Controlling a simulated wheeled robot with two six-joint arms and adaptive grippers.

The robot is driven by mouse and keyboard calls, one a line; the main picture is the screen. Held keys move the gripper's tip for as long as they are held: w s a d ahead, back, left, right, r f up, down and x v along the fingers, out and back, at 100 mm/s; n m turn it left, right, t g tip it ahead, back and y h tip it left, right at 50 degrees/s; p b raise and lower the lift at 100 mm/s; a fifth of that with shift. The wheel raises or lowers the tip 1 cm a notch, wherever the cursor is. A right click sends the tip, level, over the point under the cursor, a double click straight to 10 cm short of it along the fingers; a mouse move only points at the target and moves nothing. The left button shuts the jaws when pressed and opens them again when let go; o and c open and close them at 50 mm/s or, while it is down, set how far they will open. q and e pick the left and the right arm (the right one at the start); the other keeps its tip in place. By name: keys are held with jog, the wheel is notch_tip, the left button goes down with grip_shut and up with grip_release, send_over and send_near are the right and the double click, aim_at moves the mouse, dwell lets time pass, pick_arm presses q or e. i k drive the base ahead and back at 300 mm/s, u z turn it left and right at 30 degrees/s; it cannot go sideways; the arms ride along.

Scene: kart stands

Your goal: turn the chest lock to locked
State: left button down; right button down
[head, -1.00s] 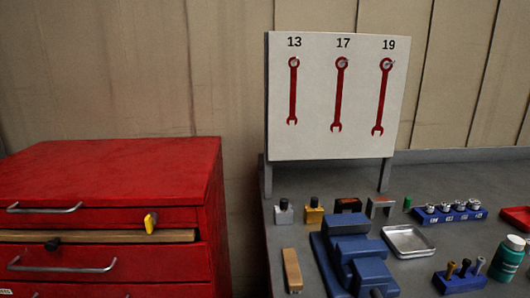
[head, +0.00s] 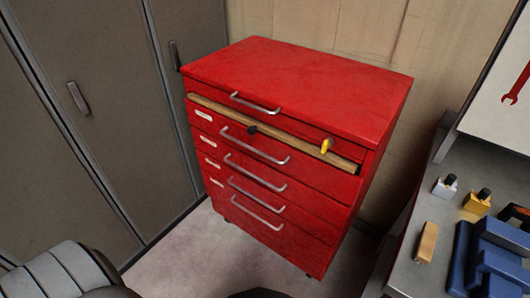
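The red tool chest (head: 270,62) stands in the middle of the head view against the wall. The yellow lock knob (head: 326,146) is at the right of its upper front, with its tab roughly upright. A small black knob (head: 252,129) sits further left, by a tan board (head: 280,133) that runs across the front below the top drawer. The drawers below look shut. I cannot tell from the knob alone which lock position it shows. Neither of my grippers is identifiable in the view, and nothing touches the lock.
Grey lockers (head: 90,120) stand to the left. A workbench (head: 410,270) on the right holds a blue vise (head: 490,260), a tan block (head: 427,242) and small stamps. Some floor (head: 190,250) is clear before the chest.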

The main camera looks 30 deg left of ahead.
aim_at(325, 147)
jog(key=u, duration=0.95)
jog(key=k, duration=1.05)
jog(key=z, duration=0.1)
